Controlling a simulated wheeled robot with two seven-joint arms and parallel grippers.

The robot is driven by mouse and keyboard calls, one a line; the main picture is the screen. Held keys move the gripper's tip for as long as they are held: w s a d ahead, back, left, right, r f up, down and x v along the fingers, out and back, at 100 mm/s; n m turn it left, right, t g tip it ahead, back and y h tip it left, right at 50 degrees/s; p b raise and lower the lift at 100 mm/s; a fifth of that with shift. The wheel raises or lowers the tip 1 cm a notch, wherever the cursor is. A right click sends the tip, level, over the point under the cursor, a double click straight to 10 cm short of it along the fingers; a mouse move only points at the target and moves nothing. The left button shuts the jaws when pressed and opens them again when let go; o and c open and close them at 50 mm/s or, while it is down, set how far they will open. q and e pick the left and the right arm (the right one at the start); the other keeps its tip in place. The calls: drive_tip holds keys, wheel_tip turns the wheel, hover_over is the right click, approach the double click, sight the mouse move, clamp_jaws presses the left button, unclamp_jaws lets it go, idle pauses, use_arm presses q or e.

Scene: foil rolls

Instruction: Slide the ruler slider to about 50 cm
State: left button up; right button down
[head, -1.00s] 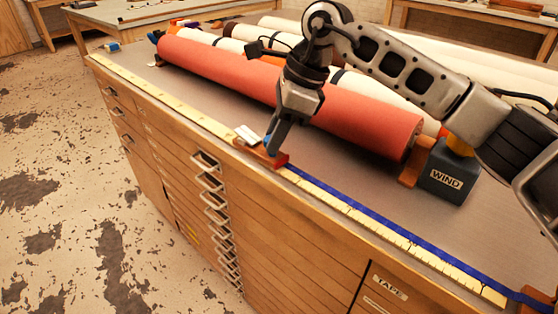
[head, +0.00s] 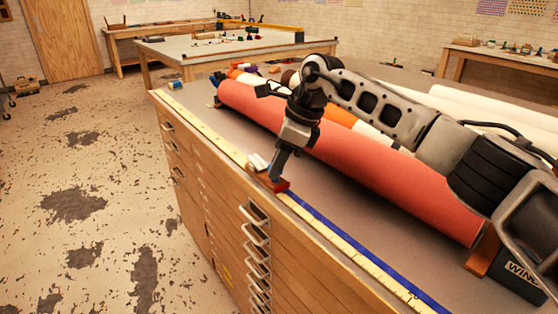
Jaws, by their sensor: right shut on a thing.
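The ruler (head: 205,130) is a long cream strip along the front edge of the wooden drawer cabinet's top. Its marks are too small to read. The slider (head: 264,180), a reddish-brown block with a pale piece on it, sits on the ruler around the middle of the picture. My right gripper (head: 277,172) points down and is shut on the slider; its fingertips partly hide the grip. A blue strip (head: 345,236) runs along the ruler from the slider toward the near right. My left gripper is out of view.
A long red roll (head: 360,170) lies behind the ruler, below my right arm, with pale rolls (head: 475,105) farther back. A dark box marked WIND (head: 520,275) stands at the lower right. The ruler is clear on both sides of the slider.

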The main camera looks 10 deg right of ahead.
drive_tip(key=shift+r, duration=0.1)
drive_tip(key=c, duration=1.1)
unclamp_jaws()
drive_tip(key=shift+d, duration=0.1)
drive_tip(key=v, duration=1.6)
